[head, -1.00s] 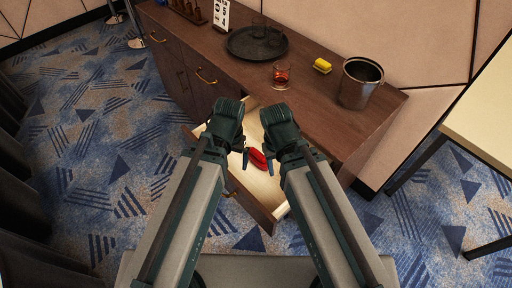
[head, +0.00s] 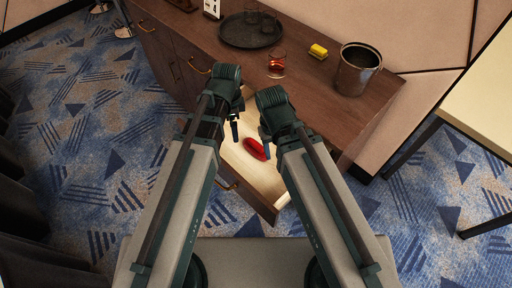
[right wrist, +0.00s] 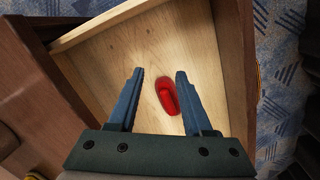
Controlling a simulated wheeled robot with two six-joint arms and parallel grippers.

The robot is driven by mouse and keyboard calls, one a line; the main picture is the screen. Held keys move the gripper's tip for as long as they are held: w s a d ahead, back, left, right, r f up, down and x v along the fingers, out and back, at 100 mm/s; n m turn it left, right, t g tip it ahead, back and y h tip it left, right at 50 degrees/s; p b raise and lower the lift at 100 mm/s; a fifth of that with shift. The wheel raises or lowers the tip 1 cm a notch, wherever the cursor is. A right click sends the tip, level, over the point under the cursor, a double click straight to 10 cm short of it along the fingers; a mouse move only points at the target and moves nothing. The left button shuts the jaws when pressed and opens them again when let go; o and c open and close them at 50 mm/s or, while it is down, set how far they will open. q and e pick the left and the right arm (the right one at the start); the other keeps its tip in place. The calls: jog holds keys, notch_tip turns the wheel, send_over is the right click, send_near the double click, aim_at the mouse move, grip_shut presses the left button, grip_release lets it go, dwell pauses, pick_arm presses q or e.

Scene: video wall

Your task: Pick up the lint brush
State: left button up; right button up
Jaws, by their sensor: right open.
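The red lint brush (head: 254,149) lies on the pale wooden floor of an open drawer (head: 264,183). In the right wrist view the lint brush (right wrist: 167,97) shows between and beyond my right gripper's two blue fingers, nearer the right one. My right gripper (right wrist: 159,74) is open and empty above the drawer. In the head view one finger of the right gripper (head: 264,138) shows just right of the brush. My left gripper (head: 235,124) is above the drawer, up and left of the brush. Its jaw opening is not clear.
The drawer belongs to a brown wooden cabinet (head: 330,112). On its top stand a metal bucket (head: 357,70), a yellow block (head: 318,51), a glass of reddish liquid (head: 276,65) and a dark round tray (head: 240,38). A pale table (head: 485,110) is at the right.

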aim_at(256, 144)
pick_arm(q)
jog(key=w+d+m, duration=0.2)
jog(key=d+m, duration=0.6)
jog(key=m, duration=0.3)
jog(key=f+b, duration=0.8)
jog(key=shift+s+a+f+b, duration=0.25)
jog(key=shift+s+f+b, duration=0.05)
pick_arm(e)
notch_tip(256, 144, down, 9)
jog(key=shift+r, duration=0.15)
pick_arm(q)
jog(key=shift+f, duration=0.1)
notch_tip(256, 144, down, 5)
jog(key=b, duration=0.5)
jog(key=shift+s+f, duration=0.1)
jog(key=shift+s, duration=0.05)
pick_arm(e)
notch_tip(256, 144, down, 5)
jog(key=shift+f, duration=0.15)
pick_arm(q)
jog(key=c, duration=1.4)
jog(key=shift+r, duration=0.25)
pick_arm(e)
jog(key=shift+r, duration=0.2)
